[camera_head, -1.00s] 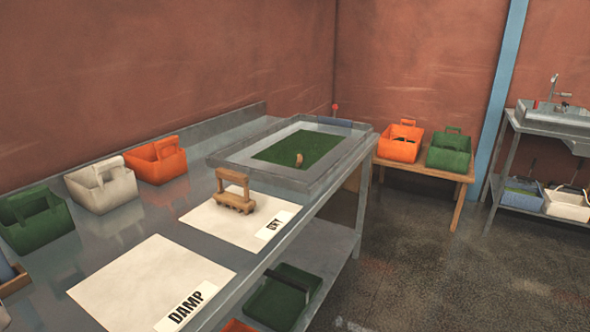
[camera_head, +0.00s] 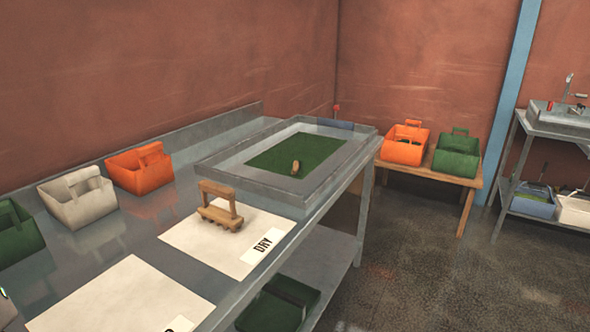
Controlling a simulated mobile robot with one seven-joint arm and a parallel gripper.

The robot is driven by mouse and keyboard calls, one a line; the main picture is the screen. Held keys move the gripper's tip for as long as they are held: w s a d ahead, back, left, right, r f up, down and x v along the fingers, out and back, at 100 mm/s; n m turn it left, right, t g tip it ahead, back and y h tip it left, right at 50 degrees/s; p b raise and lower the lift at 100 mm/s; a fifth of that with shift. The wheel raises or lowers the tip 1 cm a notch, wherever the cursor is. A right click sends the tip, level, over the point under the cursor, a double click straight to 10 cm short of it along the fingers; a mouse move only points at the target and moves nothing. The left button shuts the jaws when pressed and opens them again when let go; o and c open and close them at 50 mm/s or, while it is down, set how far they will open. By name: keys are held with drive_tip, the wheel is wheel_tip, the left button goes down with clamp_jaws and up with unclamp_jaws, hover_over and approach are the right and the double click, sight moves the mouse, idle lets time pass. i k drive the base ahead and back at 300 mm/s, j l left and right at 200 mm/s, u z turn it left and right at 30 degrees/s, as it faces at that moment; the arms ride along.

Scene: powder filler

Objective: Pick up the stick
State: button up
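No plain loose stick can be made out for certain. A small upright brown piece (camera_head: 295,167) stands on the green bed of the shallow metal tray (camera_head: 222,166); it is too small to tell what it is. A thin thing with a red tip (camera_head: 336,108) shows behind the tray's far end. A wooden piece with an arched handle (camera_head: 220,206) stands on the white sheet marked DRY (camera_head: 200,236). My gripper is not in view.
The metal bench (camera_head: 75,249) also bears orange (camera_head: 140,172), white (camera_head: 77,200) and green (camera_head: 17,238) carriers, and another white sheet (camera_head: 125,295). A low wooden table (camera_head: 430,171) holds two more carriers. A sink stand (camera_head: 562,122) is far right. The floor between is open.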

sight(296, 165)
drive_tip(key=i+l, duration=0.25)
drive_tip(key=i+l+u, duration=0.1)
drive_tip(key=i+l, duration=0.15)
drive_tip(key=l, duration=0.2)
drive_tip(key=i+l, duration=0.2)
drive_tip(key=l, duration=0.15)
drive_tip(key=i+l+u, duration=0.1)
drive_tip(key=i+l, duration=0.35)
drive_tip(key=l, duration=0.25)
